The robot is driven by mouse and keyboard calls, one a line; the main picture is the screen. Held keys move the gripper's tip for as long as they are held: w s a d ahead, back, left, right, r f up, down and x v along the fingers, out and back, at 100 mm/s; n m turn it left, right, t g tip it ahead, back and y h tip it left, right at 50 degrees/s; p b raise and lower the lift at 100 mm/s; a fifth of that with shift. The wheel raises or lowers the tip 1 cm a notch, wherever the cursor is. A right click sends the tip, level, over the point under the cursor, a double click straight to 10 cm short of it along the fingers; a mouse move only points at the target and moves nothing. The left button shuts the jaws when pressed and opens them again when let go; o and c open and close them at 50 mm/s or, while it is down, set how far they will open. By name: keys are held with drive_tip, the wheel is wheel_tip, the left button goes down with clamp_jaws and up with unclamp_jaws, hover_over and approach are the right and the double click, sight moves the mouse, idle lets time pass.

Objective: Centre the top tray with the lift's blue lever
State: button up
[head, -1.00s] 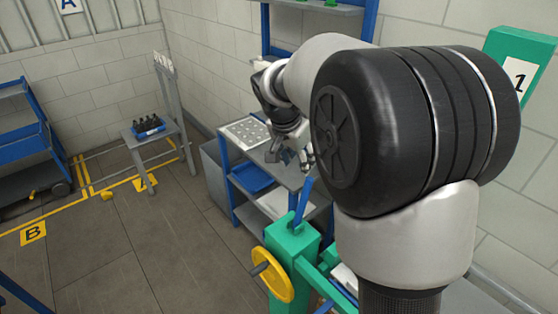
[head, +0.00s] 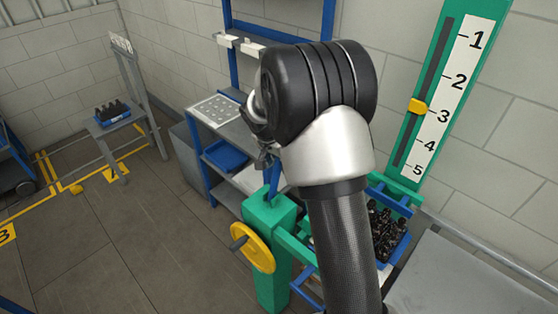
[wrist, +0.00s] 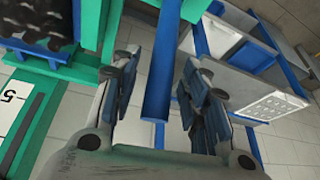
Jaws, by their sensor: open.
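The blue lever (head: 272,188) stands up from the green lift post (head: 270,222). In the wrist view the lever (wrist: 161,75) runs between the two fingers of my gripper (wrist: 158,80), which is open, with a gap visible on both sides. In the head view my arm hides most of the gripper. The top tray (head: 397,252) is blue, holds several dark bottles and sits on the green lift frame, partly behind my arm. Its edge shows at the upper left of the wrist view (wrist: 38,53). I cannot tell how well centred it is.
A yellow handwheel (head: 252,247) sits on the post's front. A green scale (head: 440,100) has its yellow pointer near 3. A blue-framed shelf (head: 205,165) stands behind, and a grey table (head: 465,285) lies at right.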

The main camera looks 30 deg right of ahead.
drive_tip(key=shift+f, duration=0.15)
clamp_jaws()
idle(0.5)
